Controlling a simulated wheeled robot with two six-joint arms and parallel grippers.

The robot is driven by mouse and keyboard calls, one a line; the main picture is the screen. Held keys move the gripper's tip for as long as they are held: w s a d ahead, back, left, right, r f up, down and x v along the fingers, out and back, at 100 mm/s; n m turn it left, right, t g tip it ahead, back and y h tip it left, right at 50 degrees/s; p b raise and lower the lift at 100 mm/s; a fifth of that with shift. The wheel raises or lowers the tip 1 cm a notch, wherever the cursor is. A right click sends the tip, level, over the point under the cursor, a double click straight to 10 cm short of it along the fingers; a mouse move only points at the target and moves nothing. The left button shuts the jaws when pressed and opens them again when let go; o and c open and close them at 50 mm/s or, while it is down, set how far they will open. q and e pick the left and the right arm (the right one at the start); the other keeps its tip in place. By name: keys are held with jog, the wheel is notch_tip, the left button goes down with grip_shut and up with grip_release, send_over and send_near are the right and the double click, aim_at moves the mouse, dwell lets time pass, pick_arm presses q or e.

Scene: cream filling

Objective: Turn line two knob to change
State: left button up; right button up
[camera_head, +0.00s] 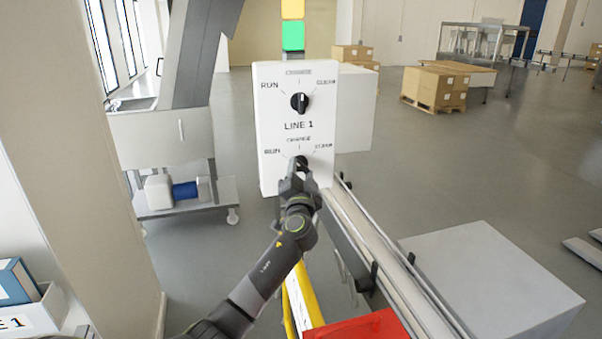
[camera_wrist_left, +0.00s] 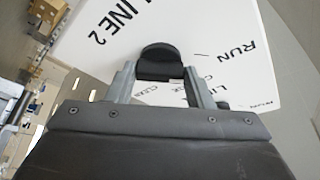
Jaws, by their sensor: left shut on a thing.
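A white control panel (camera_head: 329,120) stands upright in the middle of the head view, with two black knobs. The upper knob (camera_head: 300,103), above the LINE 1 label, has its white mark upright towards CHANGE. The lower knob (camera_head: 298,161), also marked RUN, CHANGE and CLEAN, is largely hidden by my left gripper (camera_head: 298,178). In the left wrist view, a black knob (camera_wrist_left: 158,58) sits between the two fingers of the left gripper (camera_wrist_left: 162,85), beside the LINE 2 label. The fingers are shut on it. Its pointer direction cannot be made out.
A conveyor with rails (camera_head: 385,265) runs to the lower right of the panel, beside a grey box (camera_head: 490,285). A red object (camera_head: 365,327) is at the bottom edge. A steel machine (camera_head: 160,138) stands left. Stacked cartons (camera_head: 435,88) are far back on open floor.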

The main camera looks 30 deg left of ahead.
pick_arm(q)
jog(key=shift+o, duration=0.2)
jog(key=m+h+p, duration=0.1)
jog(key=m+p, duration=0.3)
jog(key=p, duration=0.1)
jog(key=m+h+p, duration=0.1)
jog(key=m+p, duration=0.1)
jog(key=p, duration=0.1)
jog(key=shift+s+a+r+g+h, duration=0.1)
jog(key=shift+r+g+h, duration=0.2)
jog(key=shift+r+g, duration=0.1)
jog(key=shift+m, duration=0.5)
jog(key=shift+f+m+g+h+p, duration=0.15)
jog(key=shift+m+g+h+p, duration=0.25)
jog(key=shift+m, duration=0.8)
jog(key=shift+c, duration=0.2)
jog(key=o, duration=1)
jog(key=shift+s, duration=0.1)
jog(key=b+v, duration=0.5)
jog(key=v, duration=1.2)
